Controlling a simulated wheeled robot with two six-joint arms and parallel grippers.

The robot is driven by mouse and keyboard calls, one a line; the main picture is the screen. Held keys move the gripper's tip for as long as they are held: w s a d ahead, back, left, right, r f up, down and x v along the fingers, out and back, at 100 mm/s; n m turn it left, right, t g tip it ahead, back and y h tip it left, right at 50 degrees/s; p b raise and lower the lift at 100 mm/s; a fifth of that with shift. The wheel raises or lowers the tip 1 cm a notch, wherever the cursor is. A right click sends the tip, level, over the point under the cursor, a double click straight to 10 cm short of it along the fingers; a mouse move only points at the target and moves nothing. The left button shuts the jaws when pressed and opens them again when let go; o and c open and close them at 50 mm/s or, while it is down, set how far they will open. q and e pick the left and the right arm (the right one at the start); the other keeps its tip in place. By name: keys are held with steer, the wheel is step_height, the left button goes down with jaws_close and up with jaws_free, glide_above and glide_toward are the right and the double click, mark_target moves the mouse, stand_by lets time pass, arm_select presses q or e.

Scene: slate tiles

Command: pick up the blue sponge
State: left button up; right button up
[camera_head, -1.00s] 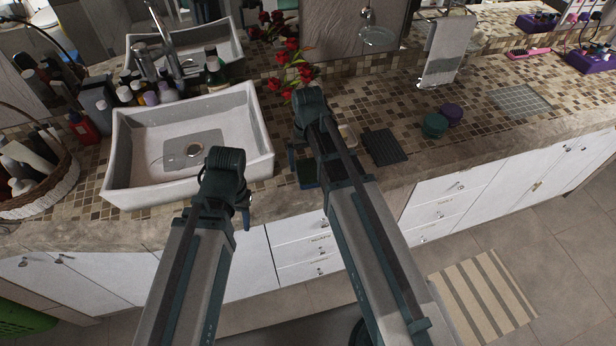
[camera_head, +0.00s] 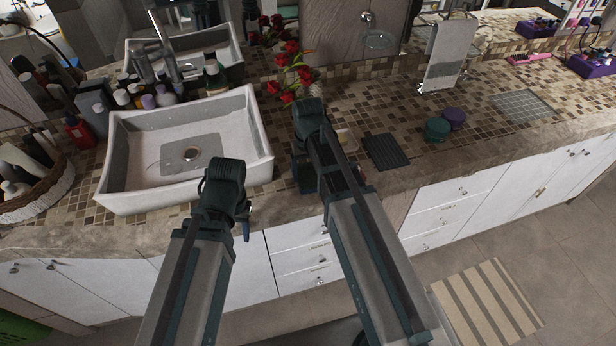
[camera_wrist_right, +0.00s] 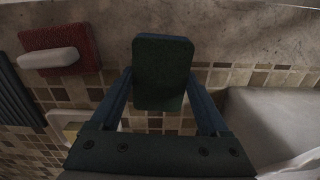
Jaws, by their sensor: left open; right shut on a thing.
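The blue sponge (camera_wrist_right: 163,75) is a rounded block with a dark green face and thin bluish edges. In the right wrist view it sits between the fingers of my right gripper (camera_wrist_right: 163,98), which is shut on it. In the head view my right forearm hides much of this gripper (camera_head: 308,165); a dark bit of the sponge (camera_head: 304,179) shows beside it, at the counter's front edge. My left gripper (camera_head: 240,215) is open and empty in front of the sink; its fingers are mostly hidden behind the wrist.
The white sink (camera_head: 125,150) stands at left, bottles and a wicker basket (camera_head: 50,190) beyond it. A red block with a white bar (camera_wrist_right: 60,50) lies near the held sponge. A dark ribbed mat (camera_head: 385,151) and round green and purple containers (camera_head: 437,129) are at right.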

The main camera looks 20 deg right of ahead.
mark_target(308, 174)
step_height(308, 174, up, 10)
steer(key=p, duration=1)
steer(key=o, duration=0.7)
steer(key=c, duration=0.6)
step_height(308, 174, down, 2)
steer(key=shift+f+b, duration=0.15)
steer(key=shift+b, duration=1)
steer(key=shift+w+r, duration=0.15)
steer(key=shift+r, duration=0.05)
